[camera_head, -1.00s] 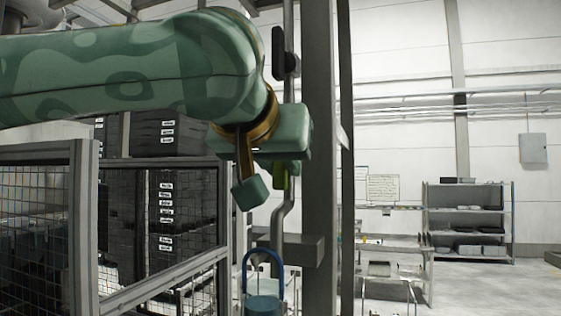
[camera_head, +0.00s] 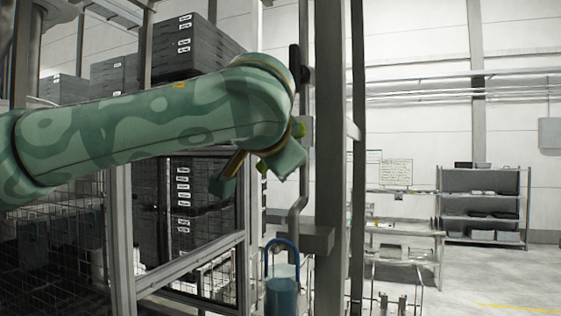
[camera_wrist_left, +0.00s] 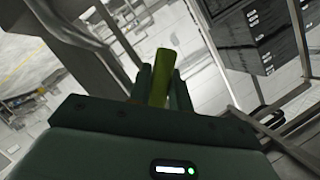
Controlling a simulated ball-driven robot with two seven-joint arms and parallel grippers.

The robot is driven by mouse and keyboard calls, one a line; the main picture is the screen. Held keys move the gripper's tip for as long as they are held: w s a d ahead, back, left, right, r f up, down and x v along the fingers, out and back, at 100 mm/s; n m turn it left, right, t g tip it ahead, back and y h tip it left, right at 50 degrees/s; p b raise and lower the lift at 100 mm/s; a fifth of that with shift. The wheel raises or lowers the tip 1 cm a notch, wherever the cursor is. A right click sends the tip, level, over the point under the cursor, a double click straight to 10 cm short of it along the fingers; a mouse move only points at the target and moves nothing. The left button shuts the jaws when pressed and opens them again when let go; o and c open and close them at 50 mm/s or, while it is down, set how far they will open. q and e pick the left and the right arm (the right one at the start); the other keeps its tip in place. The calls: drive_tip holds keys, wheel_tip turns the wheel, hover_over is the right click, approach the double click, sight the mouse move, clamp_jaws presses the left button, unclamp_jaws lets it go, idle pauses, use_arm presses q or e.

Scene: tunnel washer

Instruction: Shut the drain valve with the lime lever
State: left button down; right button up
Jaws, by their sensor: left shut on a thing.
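The lime lever (camera_wrist_left: 161,78) stands between the two fingers of my left gripper (camera_wrist_left: 158,88) in the left wrist view. The fingers are shut on it. In the head view only a small piece of the lime lever (camera_head: 262,167) shows beside my left gripper (camera_head: 258,170), which is at the upright grey pipe (camera_head: 303,185). The gripper and wrist hide most of the lever and the valve body, so the valve's exact position is hard to tell. My right gripper is in neither view.
A dark post (camera_head: 331,150) stands just right of the pipe. A blue container with a hoop handle (camera_head: 282,297) is below. A mesh fence (camera_head: 120,235) and stacked black crates (camera_head: 185,195) are at left. Open floor (camera_head: 480,285) lies at right.

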use_arm(q)
drive_tip(key=shift+w+a+r+m+t+y+b, duration=0.1)
drive_tip(key=shift+a+r+m+t+y+b, duration=0.15)
drive_tip(key=shift+m, duration=0.3)
drive_tip(key=shift+w+a+r+m+t+y+b, duration=0.15)
drive_tip(key=shift+r+m+t+y+b, duration=0.15)
drive_tip(key=shift+m, duration=0.25)
drive_tip(key=shift+a+r+m+t+y+b, duration=0.3)
drive_tip(key=shift+r+m, duration=0.25)
drive_tip(key=shift+m, duration=0.45)
drive_tip(key=shift+a+r+m+t+b, duration=0.1)
drive_tip(key=shift+r+m+t+b, duration=0.6)
drive_tip(key=shift+m, duration=0.9)
drive_tip(key=shift+r+y, duration=0.25)
drive_tip(key=shift+r, duration=0.05)
drive_tip(key=c, duration=1.3)
unclamp_jaws()
